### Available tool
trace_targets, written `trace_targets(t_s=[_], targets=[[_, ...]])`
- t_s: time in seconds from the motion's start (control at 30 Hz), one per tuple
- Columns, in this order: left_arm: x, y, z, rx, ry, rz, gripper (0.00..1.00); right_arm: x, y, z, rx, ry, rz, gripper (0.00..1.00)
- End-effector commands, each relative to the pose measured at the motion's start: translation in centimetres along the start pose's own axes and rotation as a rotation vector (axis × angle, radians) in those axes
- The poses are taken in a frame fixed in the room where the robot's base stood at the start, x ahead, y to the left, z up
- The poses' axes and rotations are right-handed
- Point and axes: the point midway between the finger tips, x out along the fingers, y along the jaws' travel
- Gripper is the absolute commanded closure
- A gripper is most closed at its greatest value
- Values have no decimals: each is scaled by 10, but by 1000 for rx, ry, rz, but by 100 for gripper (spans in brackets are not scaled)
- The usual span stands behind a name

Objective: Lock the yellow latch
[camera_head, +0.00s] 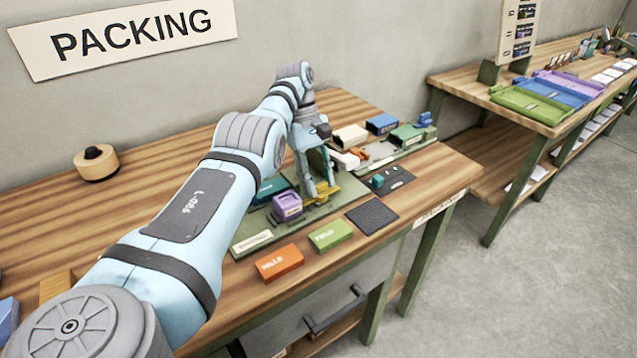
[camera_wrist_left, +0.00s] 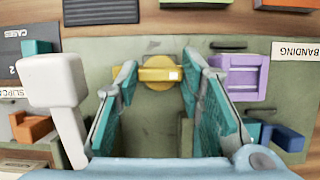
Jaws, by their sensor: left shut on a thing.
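The yellow latch (camera_head: 322,194) sits on the green board (camera_head: 252,241) on the packing table. In the left wrist view the yellow latch (camera_wrist_left: 160,72) is a bar across a round yellow base, at the top middle between my fingertips. My left gripper (camera_head: 317,188) reaches down over the board and is shut on the latch. The left wrist view shows the gripper's teal-lined fingers (camera_wrist_left: 160,75) on either side of the latch bar. In the head view the fingers partly hide the latch. My right gripper is not in view.
A purple block (camera_head: 287,207) stands left of the latch. A white T-shaped piece (camera_wrist_left: 55,85) rises close to the gripper's left. Orange (camera_head: 280,263) and green (camera_head: 330,235) blocks and a dark ribbed mat (camera_head: 372,216) lie along the front. The table's left part is mostly clear.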

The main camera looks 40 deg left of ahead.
Motion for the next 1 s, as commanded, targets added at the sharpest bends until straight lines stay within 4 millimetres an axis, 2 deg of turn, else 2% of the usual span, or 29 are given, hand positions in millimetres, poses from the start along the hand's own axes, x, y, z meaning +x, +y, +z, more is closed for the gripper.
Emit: trace_targets(t_s=[0.27, 0.3, 0.43, 0.77, 0.87, 1.0], targets=[[-1, 0, 0, 2, 2, 0, 93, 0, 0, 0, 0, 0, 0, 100], [-1, 0, 0, 1, 2, 0, 64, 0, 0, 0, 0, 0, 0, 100], [0, 0, 0, 1, 0, -1, 45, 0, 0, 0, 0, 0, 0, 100], [0, 0, 0, -5, -1, -1, 45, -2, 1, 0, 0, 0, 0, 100], [-2, 1, 0, -31, 0, 10, 45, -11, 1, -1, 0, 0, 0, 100], [-6, 0, 0, -111, 3, 42, 45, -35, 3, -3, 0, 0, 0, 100]])
